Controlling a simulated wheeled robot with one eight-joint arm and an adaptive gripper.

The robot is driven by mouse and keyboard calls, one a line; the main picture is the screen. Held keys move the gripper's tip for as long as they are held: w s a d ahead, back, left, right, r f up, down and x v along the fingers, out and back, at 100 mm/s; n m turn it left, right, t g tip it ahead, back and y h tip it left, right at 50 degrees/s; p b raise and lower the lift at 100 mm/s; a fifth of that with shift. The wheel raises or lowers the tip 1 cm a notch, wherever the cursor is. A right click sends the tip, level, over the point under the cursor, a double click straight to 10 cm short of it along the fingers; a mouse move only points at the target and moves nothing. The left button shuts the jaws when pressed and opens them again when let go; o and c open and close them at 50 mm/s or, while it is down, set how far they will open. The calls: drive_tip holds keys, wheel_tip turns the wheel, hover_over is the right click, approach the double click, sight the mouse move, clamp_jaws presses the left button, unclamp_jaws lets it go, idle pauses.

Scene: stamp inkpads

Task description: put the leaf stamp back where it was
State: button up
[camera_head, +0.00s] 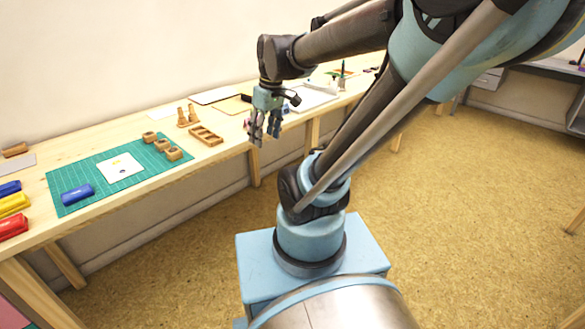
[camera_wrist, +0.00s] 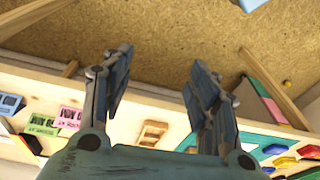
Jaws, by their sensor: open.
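Several small wooden blocks (camera_head: 163,145) sit at the right end of the green cutting mat (camera_head: 67,171). Two upright wooden pieces (camera_head: 187,116) stand behind them. I cannot tell which piece is the leaf stamp; no leaf design is readable. A wooden holder with compartments (camera_head: 206,136) lies right of the mat and also shows between my fingers in the wrist view (camera_wrist: 152,133). A white card (camera_head: 117,173) with small yellow and blue marks lies on the mat. My gripper (camera_head: 265,134) is open and empty, at the table's front edge, right of the holder.
A blue inkpad (camera_head: 77,194) lies on the mat. Yellow (camera_head: 13,204) and red (camera_head: 12,227) inkpads are at the table's left, beside another blue one. A white tray (camera_head: 312,99) lies farther right. Pink (camera_wrist: 70,117) and blue (camera_wrist: 10,103) labelled blocks show in the wrist view.

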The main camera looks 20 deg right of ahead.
drive_tip(key=s+d+f+m+t+h, duration=0.1)
drive_tip(key=s+d+f+m, duration=0.5)
drive_tip(key=s+f+m, duration=0.1)
drive_tip(key=shift+s+d+f+h, duration=0.3)
drive_tip(key=shift+s+d+f, duration=0.05)
drive_tip(key=shift+s+f, duration=0.4)
